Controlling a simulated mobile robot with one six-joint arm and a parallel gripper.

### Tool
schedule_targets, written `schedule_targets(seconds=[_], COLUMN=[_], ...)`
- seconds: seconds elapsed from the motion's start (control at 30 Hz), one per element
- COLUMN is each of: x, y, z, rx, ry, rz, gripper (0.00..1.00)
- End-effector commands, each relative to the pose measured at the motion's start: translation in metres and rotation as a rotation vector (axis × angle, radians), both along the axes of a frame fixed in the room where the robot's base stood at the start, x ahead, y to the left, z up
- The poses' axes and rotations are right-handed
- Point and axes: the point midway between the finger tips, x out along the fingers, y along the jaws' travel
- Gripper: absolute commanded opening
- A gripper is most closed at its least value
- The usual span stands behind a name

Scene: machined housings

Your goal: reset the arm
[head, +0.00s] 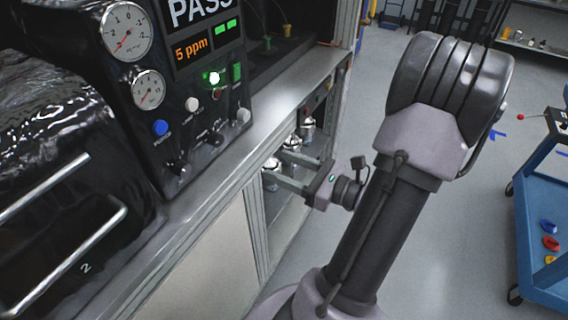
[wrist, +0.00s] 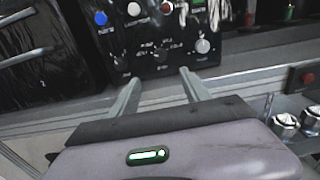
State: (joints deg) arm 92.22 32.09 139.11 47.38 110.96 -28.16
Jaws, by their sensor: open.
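My gripper (head: 273,166) is in front of the bench's open side bay in the head view, with its fingers pointing left. In the wrist view its two fingers (wrist: 161,78) stand wide apart with nothing between them. They point toward the lower part of the black test panel (wrist: 165,45). My gripper looks open and empty. Shiny metal parts (head: 308,127) sit in the bay beside and behind the fingers; in the wrist view two of them (wrist: 285,122) show at the lower right. In the head view the fingers partly hide the nearer parts.
The panel (head: 190,150) carries gauges, knobs and a screen reading PASS and 5 ppm. A metal ledge (head: 215,170) runs below it. A black cover with bar handles (head: 70,250) is at the left. A blue cart (head: 535,220) stands at the right. Grey floor between is clear.

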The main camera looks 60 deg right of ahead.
Motion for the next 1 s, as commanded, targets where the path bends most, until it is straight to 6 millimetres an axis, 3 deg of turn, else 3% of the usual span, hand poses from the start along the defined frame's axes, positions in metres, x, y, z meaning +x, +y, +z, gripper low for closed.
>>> schedule_targets(seconds=[0.37,0.43,0.47,0.53,0.57,0.6,0.7,0.73,0.8,0.87,1.0], x=[0.001,0.009,0.016,0.036,0.044,0.049,0.03,0.02,0.001,-0.007,-0.007], y=[0.001,0.013,0.025,0.074,0.103,0.146,0.244,0.263,0.289,0.298,0.311], z=[0.0,0.003,0.006,0.013,0.015,0.017,0.012,0.011,0.011,0.017,0.047], rx=[-0.002,-0.026,-0.052,-0.153,-0.22,-0.335,-0.75,-0.897,-1.258,-1.56,-2.075], ry=[0.001,0.016,0.033,0.092,0.128,0.18,0.298,0.318,0.323,0.284,0.118], rz=[0.004,0.057,0.106,0.303,0.418,0.59,1.041,1.153,1.343,1.424,1.409], gripper=[0.55,0.55,0.55,0.55,0.55,0.55,0.55,0.55,0.55,0.55,0.55])
